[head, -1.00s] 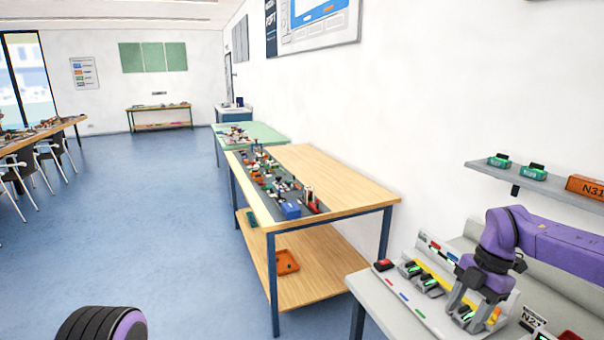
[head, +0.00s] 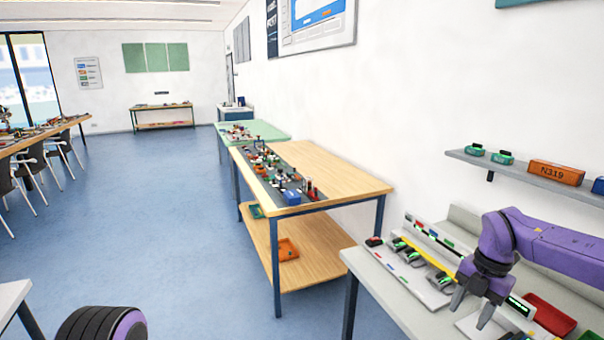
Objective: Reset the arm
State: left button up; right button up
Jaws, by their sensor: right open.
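My right arm is purple and comes in from the right edge of the head view. Its dark grey gripper (head: 472,306) points down over the grey workbench (head: 372,277) at the right. The jaws are open, with a gap between the two fingers and nothing visible between them. Small black and green devices (head: 399,245) sit in a white rack on the bench, left of and behind the gripper. One more green device (head: 440,281) lies close to the left finger. My left gripper does not show.
A shelf (head: 535,177) on the wall holds green devices and an orange box marked N319 (head: 556,174). A red tray (head: 550,315) lies right of the gripper. A wooden table (head: 335,172) with many small parts stands farther left. Blue floor (head: 150,210) is open at left.

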jog(key=s+f+n+t+h+b, duration=0.2)
jog(key=f+n+h, duration=0.1)
jog(key=f+n, duration=0.5)
jog(key=s+a+f+n+t+h+b, duration=0.1)
jog(key=f+n+t+h, duration=0.15)
jog(key=f+n, duration=0.55)
jog(key=s+f+n+t+h+b, duration=0.15)
jog(key=f+n+h, duration=0.25)
jog(key=f+n, duration=0.4)
pick_arm(q)
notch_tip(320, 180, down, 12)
jog(key=b, duration=0.7)
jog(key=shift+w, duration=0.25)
pick_arm(e)
jog(key=s+a+f+n+g+y, duration=0.1)
jog(key=s+a+f+n+y, duration=0.1)
jog(key=s+f+n, duration=0.6)
jog(key=s+a+f+n+g+y, duration=0.1)
jog(key=s+f+n, duration=0.7)
jog(key=s, duration=1.1)
notch_tip(320, 180, down, 3)
jog(key=shift+a+f+y, duration=0.2)
jog(key=shift+a+y, duration=0.45)
jog(key=shift+a, duration=0.1)
